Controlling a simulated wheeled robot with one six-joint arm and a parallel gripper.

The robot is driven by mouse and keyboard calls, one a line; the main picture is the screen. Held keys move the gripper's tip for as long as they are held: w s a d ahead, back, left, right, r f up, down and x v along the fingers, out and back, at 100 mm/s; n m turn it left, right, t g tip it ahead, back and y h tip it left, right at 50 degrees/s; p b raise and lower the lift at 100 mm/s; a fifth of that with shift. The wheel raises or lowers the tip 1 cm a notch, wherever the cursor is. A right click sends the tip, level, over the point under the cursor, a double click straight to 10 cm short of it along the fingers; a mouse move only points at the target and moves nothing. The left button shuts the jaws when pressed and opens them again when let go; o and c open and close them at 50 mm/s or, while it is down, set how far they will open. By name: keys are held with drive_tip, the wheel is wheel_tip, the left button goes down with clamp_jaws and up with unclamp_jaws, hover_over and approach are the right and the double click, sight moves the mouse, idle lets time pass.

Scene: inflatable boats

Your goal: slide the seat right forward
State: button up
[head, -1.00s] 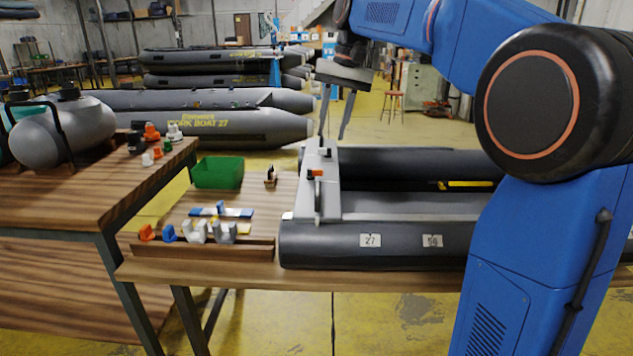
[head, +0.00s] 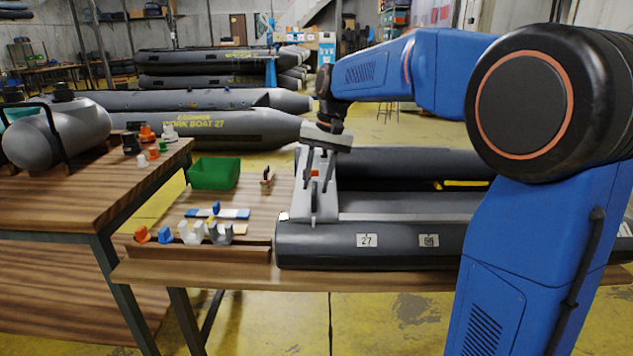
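A small orange-red part (head: 314,173) shows on the board. My gripper (head: 318,185) points down over the board, its two fingers apart on either side of the orange-red part. Contact cannot be made out.
Left of the boat on the bench are a green bin (head: 214,173), blue-and-white strips (head: 217,213) and several small fittings (head: 192,231). A wooden table (head: 60,205) with a grey tank (head: 60,135) stands at far left. Larger boats lie behind.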

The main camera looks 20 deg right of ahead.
drive_tip(key=shift+f, duration=0.15)
clamp_jaws()
drive_tip(key=shift+w+a, duration=0.2)
drive_tip(key=shift+a, duration=0.35)
drive_tip(key=shift+w+a, duration=0.15)
drive_tip(key=shift+a, duration=0.35)
unclamp_jaws()
